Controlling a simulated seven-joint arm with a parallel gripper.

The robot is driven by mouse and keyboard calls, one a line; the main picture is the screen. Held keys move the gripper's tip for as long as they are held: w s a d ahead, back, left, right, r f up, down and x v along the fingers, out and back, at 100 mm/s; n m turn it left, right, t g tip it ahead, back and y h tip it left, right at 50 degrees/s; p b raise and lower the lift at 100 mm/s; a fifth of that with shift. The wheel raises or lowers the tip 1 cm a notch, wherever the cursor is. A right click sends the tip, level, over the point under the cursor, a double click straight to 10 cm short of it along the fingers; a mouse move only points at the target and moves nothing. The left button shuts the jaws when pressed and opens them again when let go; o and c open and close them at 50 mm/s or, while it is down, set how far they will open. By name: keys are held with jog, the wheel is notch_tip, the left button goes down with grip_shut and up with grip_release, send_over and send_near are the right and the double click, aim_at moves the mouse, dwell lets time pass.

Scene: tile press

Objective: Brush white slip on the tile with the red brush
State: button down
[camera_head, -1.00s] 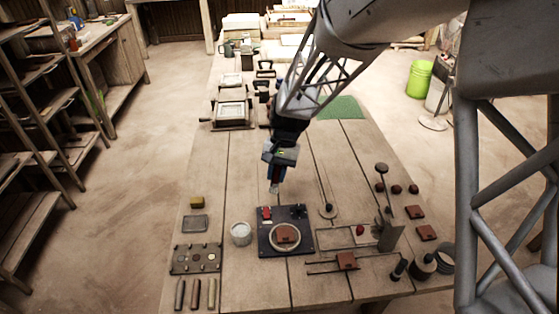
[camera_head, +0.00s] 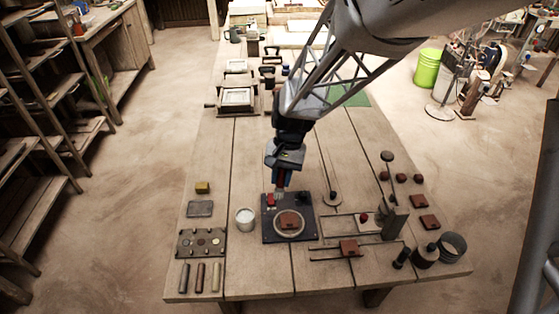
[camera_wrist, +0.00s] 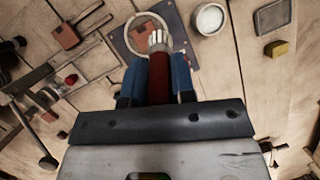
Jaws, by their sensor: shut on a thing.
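My gripper (camera_head: 283,176) is shut on the red brush. The brush's dark red handle (camera_wrist: 159,80) sits between the blue fingers in the wrist view, with pale bristles (camera_wrist: 157,40) pointing away from me. In the head view the brush hangs bristles down over the back edge of a dark board (camera_head: 272,236). A red-brown tile (camera_head: 289,220) lies inside a pale ring on that board. The bristles hide part of the tile (camera_wrist: 145,27) in the wrist view. A white-filled pot (camera_head: 245,219) stands just left of the board; I cannot tell if bristles carry slip.
Right of the board are a rail frame with another tile (camera_head: 350,248) and an upright post (camera_head: 393,220). A plate of round samples (camera_head: 201,242) lies left.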

aim_at(281, 188)
jog(key=shift+f, duration=2.45)
jog(key=shift+r, duration=0.45)
jog(key=shift+f, duration=0.1)
